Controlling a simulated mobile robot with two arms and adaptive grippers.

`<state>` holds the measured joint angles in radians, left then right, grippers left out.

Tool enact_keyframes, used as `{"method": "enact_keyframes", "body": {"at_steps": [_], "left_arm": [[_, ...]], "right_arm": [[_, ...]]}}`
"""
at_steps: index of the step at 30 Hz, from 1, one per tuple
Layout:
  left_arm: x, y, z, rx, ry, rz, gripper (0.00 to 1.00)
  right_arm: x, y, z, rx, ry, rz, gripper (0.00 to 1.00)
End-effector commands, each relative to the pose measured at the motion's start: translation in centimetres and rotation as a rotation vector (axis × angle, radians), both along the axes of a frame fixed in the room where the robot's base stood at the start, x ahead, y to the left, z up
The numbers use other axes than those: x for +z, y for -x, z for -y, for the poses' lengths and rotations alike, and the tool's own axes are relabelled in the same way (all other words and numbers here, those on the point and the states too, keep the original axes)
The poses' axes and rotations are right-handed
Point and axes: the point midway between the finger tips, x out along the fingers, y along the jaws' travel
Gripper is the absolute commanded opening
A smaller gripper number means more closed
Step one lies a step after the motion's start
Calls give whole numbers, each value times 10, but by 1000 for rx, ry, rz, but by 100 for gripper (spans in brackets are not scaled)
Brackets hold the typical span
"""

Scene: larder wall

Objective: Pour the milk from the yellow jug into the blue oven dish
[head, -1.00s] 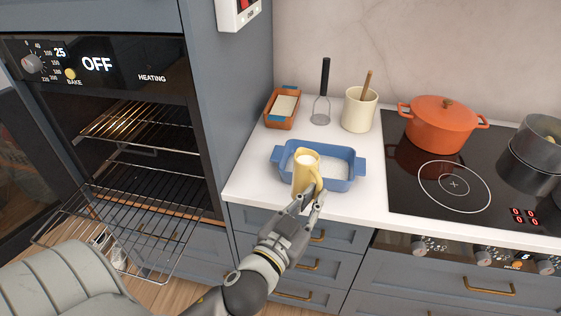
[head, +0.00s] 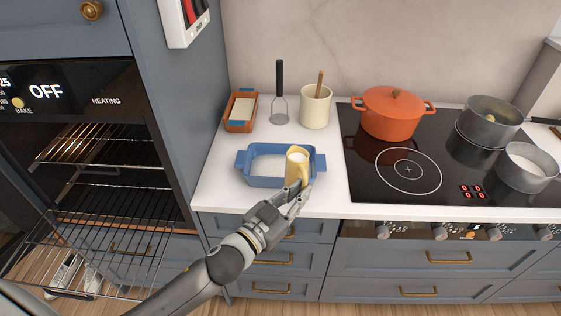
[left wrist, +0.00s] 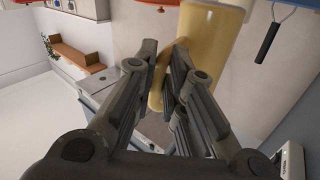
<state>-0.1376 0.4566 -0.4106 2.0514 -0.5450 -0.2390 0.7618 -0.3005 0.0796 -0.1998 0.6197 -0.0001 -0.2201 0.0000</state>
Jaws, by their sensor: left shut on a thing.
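The yellow jug (head: 296,167) is upright, with white milk showing at its mouth. My left gripper (head: 298,192) is shut on the jug at its near side. My right gripper is not in view.
A terracotta dish (head: 229,125), a masher (head: 279,95) and a cream utensil crock (head: 315,108) stand behind. An orange pot (head: 391,113) and grey pans (head: 526,168) are on the hob at right. The open oven with its racks (head: 85,240) is at left.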

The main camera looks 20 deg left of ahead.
Motion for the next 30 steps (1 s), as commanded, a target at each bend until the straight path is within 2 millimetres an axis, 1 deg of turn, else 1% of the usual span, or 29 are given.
{"method": "enact_keyframes", "body": {"at_steps": [1, 7, 11, 15, 19, 24, 30], "left_arm": [[7, -8, 1, -28, -7, 6, 0], [6, -30, 0, -120, -10, -2, 0], [7, -46, -8, -165, -10, -5, 0], [9, -63, -23, -199, -7, -6, 0], [9, -77, -38, -218, 0, -4, 0], [0, -89, -54, -229, 6, 1, 0], [-3, -95, -62, -233, 10, 4, 0]], "right_arm": [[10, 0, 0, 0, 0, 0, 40], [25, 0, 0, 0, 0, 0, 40], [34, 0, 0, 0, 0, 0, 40], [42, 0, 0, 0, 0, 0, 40], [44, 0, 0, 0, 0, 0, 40], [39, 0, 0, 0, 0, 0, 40], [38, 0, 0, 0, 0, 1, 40]]}}
